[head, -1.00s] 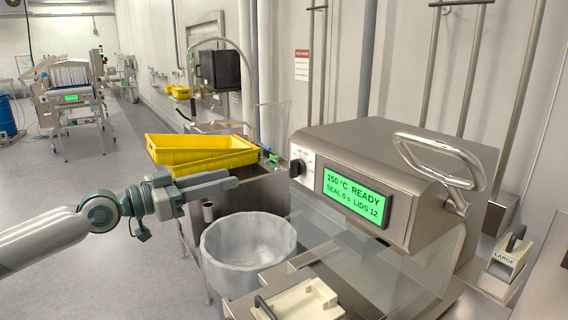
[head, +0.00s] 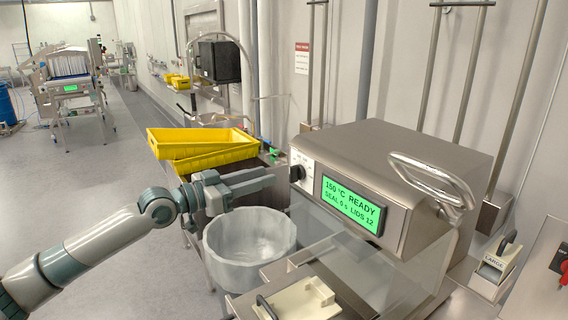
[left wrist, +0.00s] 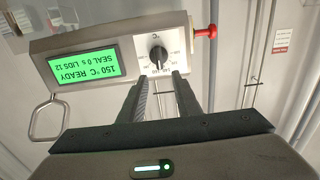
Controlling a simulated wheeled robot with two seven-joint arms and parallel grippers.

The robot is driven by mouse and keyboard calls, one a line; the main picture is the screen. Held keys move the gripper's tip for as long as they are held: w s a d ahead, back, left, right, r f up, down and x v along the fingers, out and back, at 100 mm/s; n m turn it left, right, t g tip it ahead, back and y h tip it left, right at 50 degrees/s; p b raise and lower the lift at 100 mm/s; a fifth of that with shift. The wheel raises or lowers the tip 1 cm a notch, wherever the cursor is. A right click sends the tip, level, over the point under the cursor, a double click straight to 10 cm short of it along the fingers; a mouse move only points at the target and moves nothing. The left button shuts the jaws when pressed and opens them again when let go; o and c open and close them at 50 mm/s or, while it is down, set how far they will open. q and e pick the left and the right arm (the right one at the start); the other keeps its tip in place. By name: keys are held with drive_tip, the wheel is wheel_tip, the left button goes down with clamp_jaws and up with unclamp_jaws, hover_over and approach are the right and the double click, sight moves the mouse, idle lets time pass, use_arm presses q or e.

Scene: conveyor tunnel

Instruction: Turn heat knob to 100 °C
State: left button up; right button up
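The heat knob (head: 297,173) is a black knob on a white dial plate at the left end of the steel sealing machine's front. In the left wrist view the knob (left wrist: 158,54) shows upside down with a ring of small marks, too small to read surely. The green display (head: 351,205) reads 150 °C READY, SEAL 0 s, LIDS 12. My left gripper (head: 270,178) is just left of the knob, pointing at it. In the left wrist view its fingers (left wrist: 160,86) are apart with nothing between them, and the knob lies beyond the tips. My right gripper is not in view.
A red button (left wrist: 206,32) sticks out beside the dial. A large round bin (head: 248,250) stands below my left gripper, and yellow crates (head: 200,150) stand behind it. A steel loop handle (head: 432,180) is on the machine's right. A LARGE-labelled block (head: 495,263) stands at far right.

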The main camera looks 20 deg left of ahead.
sight(289, 168)
use_arm(q)
drive_tip(key=p+x, duration=0.2)
drive_tip(key=x, duration=0.4)
drive_tip(key=shift+w+r, duration=0.1)
drive_tip(key=shift+w+d+p, duration=0.4)
drive_tip(key=shift+w+d, duration=0.05)
clamp_jaws()
